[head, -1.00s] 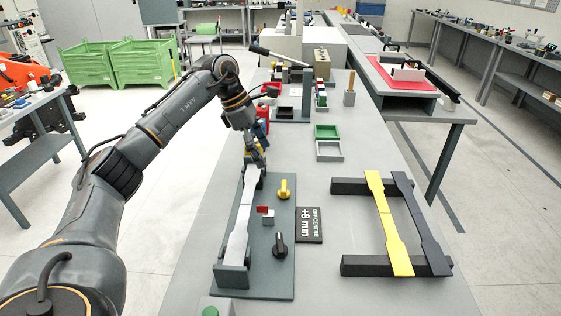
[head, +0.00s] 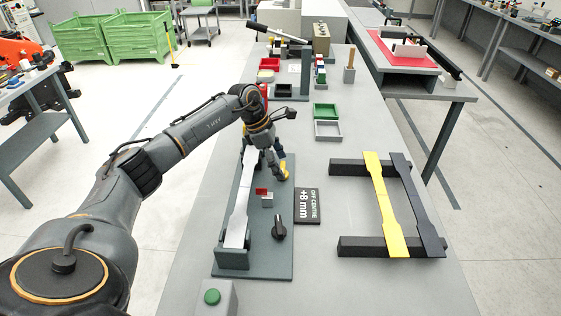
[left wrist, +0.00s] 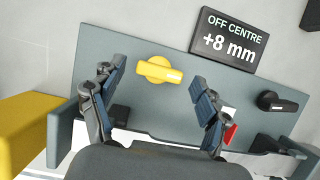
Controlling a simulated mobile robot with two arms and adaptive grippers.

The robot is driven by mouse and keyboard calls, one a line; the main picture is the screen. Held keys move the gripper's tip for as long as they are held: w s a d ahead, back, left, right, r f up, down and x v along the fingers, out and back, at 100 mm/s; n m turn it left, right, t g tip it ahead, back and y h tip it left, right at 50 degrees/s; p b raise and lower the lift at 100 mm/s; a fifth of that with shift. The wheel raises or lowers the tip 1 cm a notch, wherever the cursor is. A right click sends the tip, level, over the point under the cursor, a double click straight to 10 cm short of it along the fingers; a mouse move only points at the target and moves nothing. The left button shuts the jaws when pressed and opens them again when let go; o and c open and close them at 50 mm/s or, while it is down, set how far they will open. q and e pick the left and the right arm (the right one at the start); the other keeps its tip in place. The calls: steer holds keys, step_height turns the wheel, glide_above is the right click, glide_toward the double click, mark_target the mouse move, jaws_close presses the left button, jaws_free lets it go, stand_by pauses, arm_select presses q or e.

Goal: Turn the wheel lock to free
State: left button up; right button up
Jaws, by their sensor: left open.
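A grey fixture plate (head: 270,250) on the bench carries a yellow turn knob (left wrist: 158,70) and a black turn knob (head: 279,228). I cannot tell from their small labels which is the wheel lock. My left gripper (head: 270,172) is open over the far end of the plate, by the yellow knob (head: 284,172), which it partly hides. In the left wrist view the open fingers (left wrist: 158,78) lie either side of the yellow knob, which points right. The black knob (left wrist: 276,102) is further right. A pale flat bar (head: 239,208) lies along the plate's left side. My right gripper is not in view.
A black "OFF CENTRE +8 mm" display (head: 307,206) lies right of the plate. A small red-topped block (head: 265,199) stands between the knobs. Yellow (head: 381,195) and black (head: 416,205) specimens lie on black supports. A green button box (head: 212,298) is in front.

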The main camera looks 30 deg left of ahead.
arm_select(q)
steer(key=shift+d+f, duration=0.15)
steer(key=shift+f, duration=0.3)
steer(key=shift+w, duration=0.1)
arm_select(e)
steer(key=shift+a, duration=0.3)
arm_select(q)
steer(key=shift+c, duration=0.3)
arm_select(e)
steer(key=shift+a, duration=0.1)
arm_select(q)
steer(key=c, duration=1.1)
